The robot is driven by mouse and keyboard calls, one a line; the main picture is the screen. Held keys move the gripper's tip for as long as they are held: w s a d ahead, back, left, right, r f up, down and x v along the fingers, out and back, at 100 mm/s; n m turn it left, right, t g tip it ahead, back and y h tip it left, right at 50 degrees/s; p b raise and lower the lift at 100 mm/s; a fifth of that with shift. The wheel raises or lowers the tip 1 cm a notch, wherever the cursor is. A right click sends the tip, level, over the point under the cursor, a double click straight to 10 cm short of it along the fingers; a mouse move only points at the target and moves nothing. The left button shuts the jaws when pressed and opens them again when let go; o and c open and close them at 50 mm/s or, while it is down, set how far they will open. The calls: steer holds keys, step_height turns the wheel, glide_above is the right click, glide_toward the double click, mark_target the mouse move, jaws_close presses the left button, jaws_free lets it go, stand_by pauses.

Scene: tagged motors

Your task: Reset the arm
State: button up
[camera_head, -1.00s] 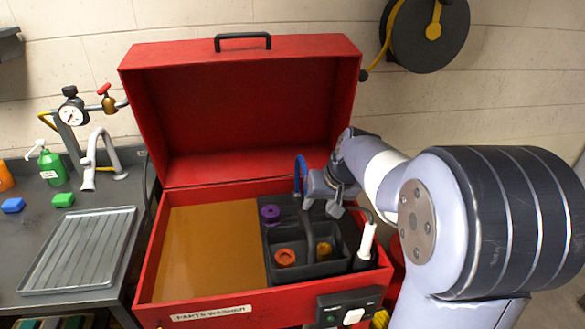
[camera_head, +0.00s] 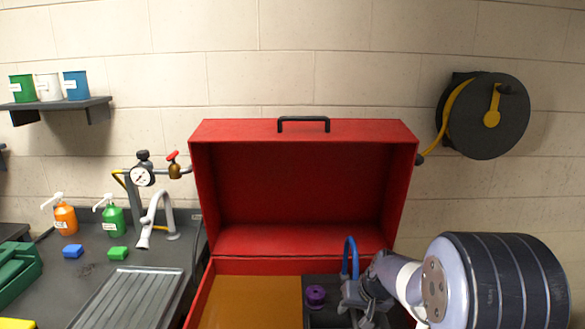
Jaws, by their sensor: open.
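My gripper (camera_head: 366,306) is at the lower right of the head view, over the dark compartment tray (camera_head: 318,311) inside the red parts washer (camera_head: 303,190). Its jaws are open and I see nothing between them. My arm comes in from the right edge of the washer. A purple ring-shaped part (camera_head: 315,295) sits in the tray, just left of the gripper. A blue hose (camera_head: 350,257) stands up behind the gripper. The lower part of the tray is cut off by the frame.
The washer lid stands open behind my arm. On the left bench are a ribbed drain tray (camera_head: 125,298), a faucet (camera_head: 158,215), a green bottle (camera_head: 113,220) and an orange bottle (camera_head: 65,218). A hose reel (camera_head: 485,115) hangs on the right wall.

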steer(key=shift+w+a+f, duration=0.1)
steer(key=shift+w+f, duration=0.05)
steer(key=shift+f, duration=0.2)
steer(key=shift+r+p, duration=0.3)
